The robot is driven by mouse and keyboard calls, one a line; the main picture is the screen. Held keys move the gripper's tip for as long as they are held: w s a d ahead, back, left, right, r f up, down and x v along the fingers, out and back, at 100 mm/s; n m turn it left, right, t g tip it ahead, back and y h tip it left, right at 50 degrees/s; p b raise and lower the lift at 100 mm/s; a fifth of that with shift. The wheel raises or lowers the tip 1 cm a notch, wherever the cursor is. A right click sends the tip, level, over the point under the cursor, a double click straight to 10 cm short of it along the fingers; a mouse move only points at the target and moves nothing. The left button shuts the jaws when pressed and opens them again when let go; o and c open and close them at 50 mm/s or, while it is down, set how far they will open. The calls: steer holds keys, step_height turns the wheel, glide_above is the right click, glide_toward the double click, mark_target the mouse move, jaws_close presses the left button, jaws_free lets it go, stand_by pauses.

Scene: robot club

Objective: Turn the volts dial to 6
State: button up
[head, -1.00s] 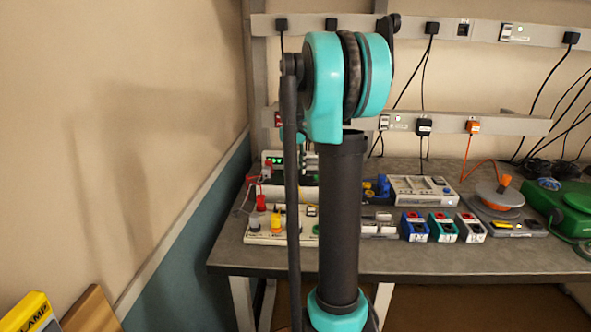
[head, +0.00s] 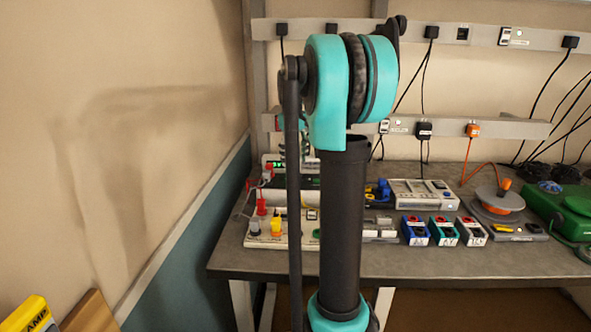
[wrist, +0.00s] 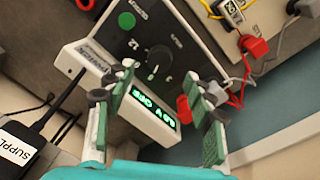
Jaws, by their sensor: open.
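The power supply shows in the wrist view, with a dark front panel (wrist: 190,55) and a lit green display (wrist: 153,104). Nothing is between the fingers. In the head view my arm hides most of the supply; part of its green display (head: 276,164) shows.
A green round button (wrist: 126,20) is near the dial. Red plugs (wrist: 255,47) and leads hang beside the panel. A black adapter labelled supply (wrist: 25,140) is at lower left.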

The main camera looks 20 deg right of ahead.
mark_target(294, 175)
step_height(294, 175, up, 6)
steer(key=shift+a, duration=0.2)
steer(key=shift+r, duration=0.1)
stand_by(0.3)
